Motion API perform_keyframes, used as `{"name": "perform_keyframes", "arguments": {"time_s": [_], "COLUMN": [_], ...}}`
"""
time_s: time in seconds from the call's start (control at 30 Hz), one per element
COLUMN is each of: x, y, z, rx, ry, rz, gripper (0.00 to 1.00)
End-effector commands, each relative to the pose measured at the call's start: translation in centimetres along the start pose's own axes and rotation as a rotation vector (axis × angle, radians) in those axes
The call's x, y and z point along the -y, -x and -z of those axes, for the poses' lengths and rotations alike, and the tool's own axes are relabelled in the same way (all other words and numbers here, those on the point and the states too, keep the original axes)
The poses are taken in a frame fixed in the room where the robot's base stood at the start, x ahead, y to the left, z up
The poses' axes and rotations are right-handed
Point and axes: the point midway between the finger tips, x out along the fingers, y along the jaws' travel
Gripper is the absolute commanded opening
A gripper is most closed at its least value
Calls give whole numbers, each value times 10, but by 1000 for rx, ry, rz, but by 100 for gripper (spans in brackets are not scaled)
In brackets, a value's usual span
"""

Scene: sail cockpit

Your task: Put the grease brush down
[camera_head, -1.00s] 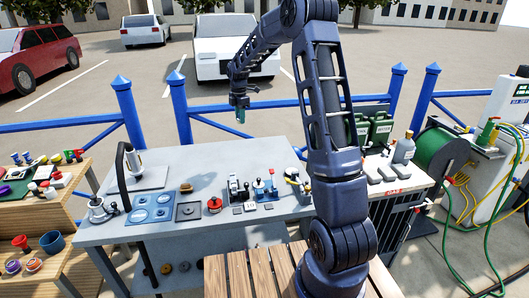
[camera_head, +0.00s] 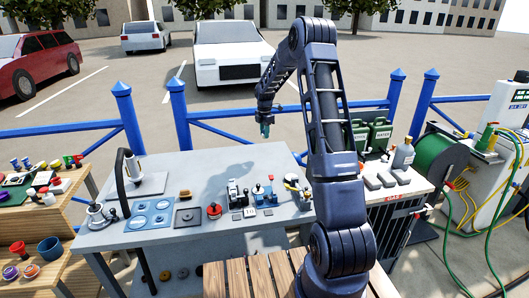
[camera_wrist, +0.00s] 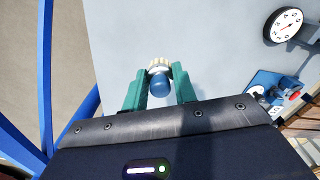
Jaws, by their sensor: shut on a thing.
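My gripper (camera_head: 265,131) hangs above the back edge of the grey workbench (camera_head: 215,232) in the head view. In the wrist view its green fingers (camera_wrist: 159,82) are shut on the grease brush (camera_wrist: 159,84). The brush shows a rounded blue end and a pale, bristle-like rim beyond it. It is held clear of the bench surface, with bare grey top beneath. In the head view the brush is too small to tell from the fingers.
A round gauge (camera_wrist: 286,25) and a blue device with a red knob (camera_wrist: 270,85) are at the right in the wrist view. Blue fence posts (camera_head: 180,100) stand behind the bench. The bench's back middle is clear; several fittings stand along its front.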

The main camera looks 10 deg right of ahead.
Motion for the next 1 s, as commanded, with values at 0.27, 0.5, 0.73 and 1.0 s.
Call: {"name": "perform_keyframes", "arguments": {"time_s": [0.27,0.5,0.73,1.0], "x": [0,0,0,0], "y": [-54,-70,-96,-110], "z": [0,1,0,0], "rx": [-1,-1,-1,0], "ry": [-1,0,0,0], "rz": [1,-1,2,-1], "gripper": [6,6,6,6]}}
